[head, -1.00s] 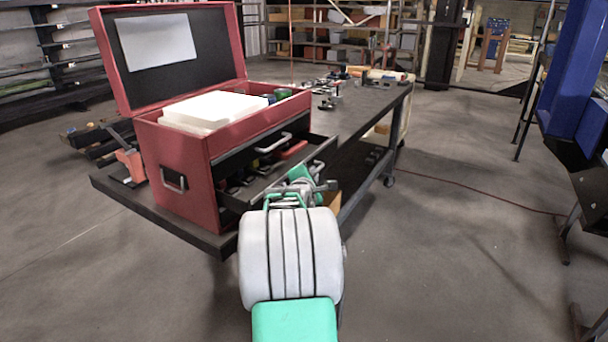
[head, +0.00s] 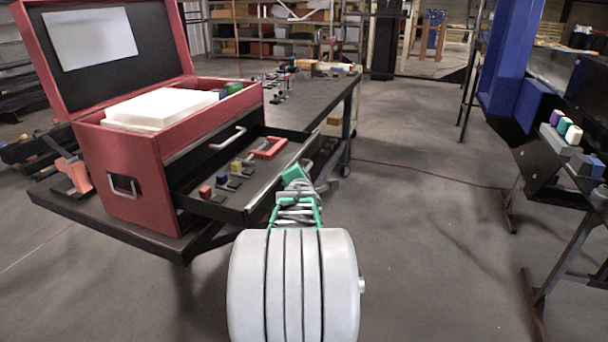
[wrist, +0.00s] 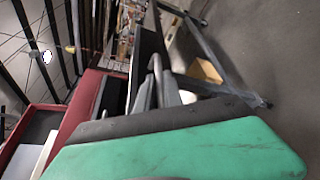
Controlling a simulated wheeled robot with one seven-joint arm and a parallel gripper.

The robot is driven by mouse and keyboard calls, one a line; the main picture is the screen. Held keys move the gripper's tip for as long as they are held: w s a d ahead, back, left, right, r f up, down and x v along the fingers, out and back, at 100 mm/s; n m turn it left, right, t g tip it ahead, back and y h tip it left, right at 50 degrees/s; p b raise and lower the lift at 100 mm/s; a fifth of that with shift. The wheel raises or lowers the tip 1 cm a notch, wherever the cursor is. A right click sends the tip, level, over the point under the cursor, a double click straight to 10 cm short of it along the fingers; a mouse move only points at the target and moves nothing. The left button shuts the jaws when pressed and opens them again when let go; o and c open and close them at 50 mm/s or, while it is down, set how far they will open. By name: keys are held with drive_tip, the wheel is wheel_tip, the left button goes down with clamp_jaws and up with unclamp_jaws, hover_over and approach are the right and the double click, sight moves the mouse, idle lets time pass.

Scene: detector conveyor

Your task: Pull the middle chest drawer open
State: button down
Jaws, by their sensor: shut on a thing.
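The red tool chest (head: 135,180) stands on a dark table, its lid up. The middle drawer (head: 262,190), below a closed drawer with a light handle (head: 227,138), is pulled well out, with small tools and coloured pieces inside. My gripper (head: 303,170) is at the front of this drawer, shut on its handle. In the wrist view a large green finger (wrist: 190,148) fills the foreground and covers much of the drawer front.
The dark table (head: 325,100) stretches back behind the chest with small parts on it. A red clamp-like tool (head: 72,172) stands left of the chest. A blue post and a dark stand (head: 560,150) are at the right. The floor (head: 430,230) between is clear.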

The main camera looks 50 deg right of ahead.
drive_tip(key=c, duration=1.8)
unclamp_jaws()
drive_tip(key=shift+o, duration=0.2)
drive_tip(key=shift+a, duration=0.1)
drive_tip(key=v, duration=0.7)
drive_tip(key=shift+s+a+b, duration=0.2)
drive_tip(key=shift+a+b, duration=0.05)
drive_tip(key=shift+b, duration=0.2)
drive_tip(key=shift+r, duration=0.1)
